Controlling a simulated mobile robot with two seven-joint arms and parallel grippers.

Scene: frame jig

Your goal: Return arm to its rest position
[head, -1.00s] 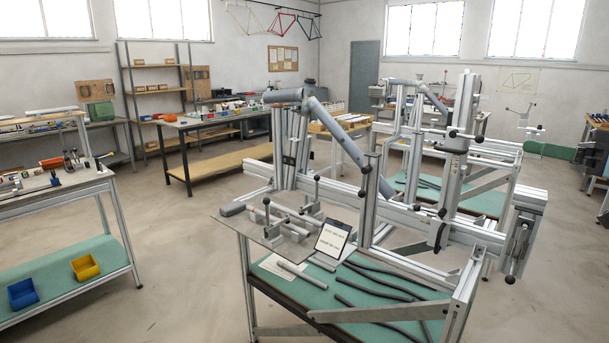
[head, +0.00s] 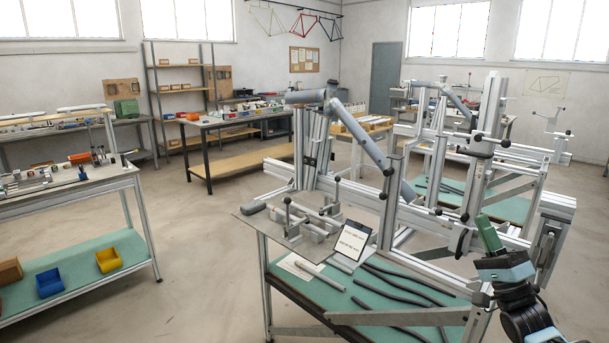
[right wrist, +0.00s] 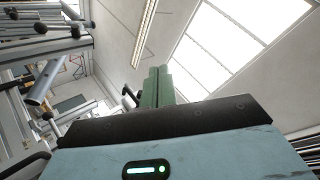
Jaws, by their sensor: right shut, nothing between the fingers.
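My right gripper (head: 488,232) is at the lower right of the head view, with green fingers pointing up and a blue-grey body. It is beside the right end of the aluminium frame jig (head: 420,215), and I cannot tell how far apart they are. In the right wrist view the green fingers (right wrist: 157,88) are together and point up toward the ceiling and windows. Nothing is between them. My left gripper is not in view.
A workbench (head: 75,190) with yellow (head: 108,260) and blue (head: 49,283) bins stands at the left. The floor (head: 200,240) between is clear.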

